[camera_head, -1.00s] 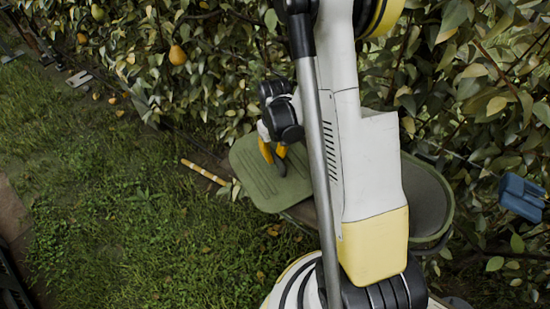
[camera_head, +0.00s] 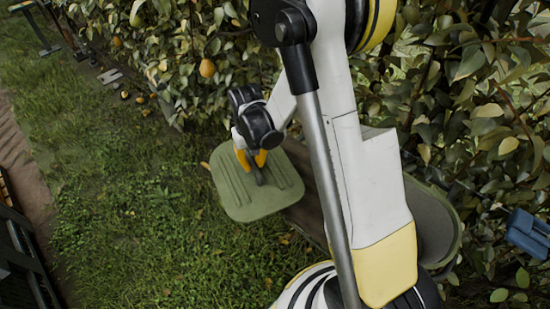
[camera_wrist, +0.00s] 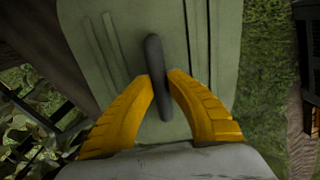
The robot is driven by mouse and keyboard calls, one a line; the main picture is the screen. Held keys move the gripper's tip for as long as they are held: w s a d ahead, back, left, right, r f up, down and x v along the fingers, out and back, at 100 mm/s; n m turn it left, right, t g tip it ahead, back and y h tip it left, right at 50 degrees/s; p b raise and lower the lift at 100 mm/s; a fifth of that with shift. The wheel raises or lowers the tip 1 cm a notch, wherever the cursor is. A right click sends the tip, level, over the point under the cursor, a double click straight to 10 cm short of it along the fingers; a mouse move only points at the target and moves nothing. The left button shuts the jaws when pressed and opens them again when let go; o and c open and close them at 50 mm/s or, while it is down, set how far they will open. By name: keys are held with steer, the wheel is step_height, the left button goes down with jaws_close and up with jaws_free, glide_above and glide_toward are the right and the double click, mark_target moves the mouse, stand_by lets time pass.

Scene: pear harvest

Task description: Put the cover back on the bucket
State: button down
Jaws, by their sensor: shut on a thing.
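The cover (camera_head: 240,198) is a flat green lid with ridges and rounded corners, left of the bucket in the head view. My gripper (camera_head: 252,163) is above it, its yellow fingers shut on the cover's dark handle. In the wrist view the fingers (camera_wrist: 161,82) close from both sides on the upright grey handle (camera_wrist: 155,60), with the green cover (camera_wrist: 120,20) behind it. The green bucket (camera_head: 440,213) stands at the right, largely hidden behind my arm. Part of its rounded rim shows. Whether the cover overlaps the bucket's left edge is hard to tell.
A leafy hedge (camera_head: 480,90) with a hanging pear (camera_head: 207,68) runs behind the bucket. A blue object (camera_head: 528,233) is at the far right. Open grass (camera_head: 120,180) lies to the left, with a dark railing (camera_head: 25,250) at the lower left.

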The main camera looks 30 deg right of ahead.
mark_target(233, 174)
steer(key=a, duration=0.2)
steer(key=w+a, duration=0.1)
steer(key=a, duration=0.1)
steer(key=w+a, duration=0.1)
steer(key=a, duration=0.1)
steer(key=shift+w+a+p, duration=0.1)
steer(key=shift+p, duration=0.3)
steer(key=shift+r, duration=0.15)
steer(key=shift+s+d+r+p, duration=0.8)
steer(key=shift+s+d+r, duration=0.35)
steer(key=shift+r, duration=2.35)
steer(key=shift+s+d+r+p, duration=0.85)
steer(key=shift+d+r, duration=0.4)
steer(key=shift+r, duration=2.25)
step_height(233, 174, down, 8)
steer(key=b, duration=0.5)
steer(key=shift+n, duration=0.3)
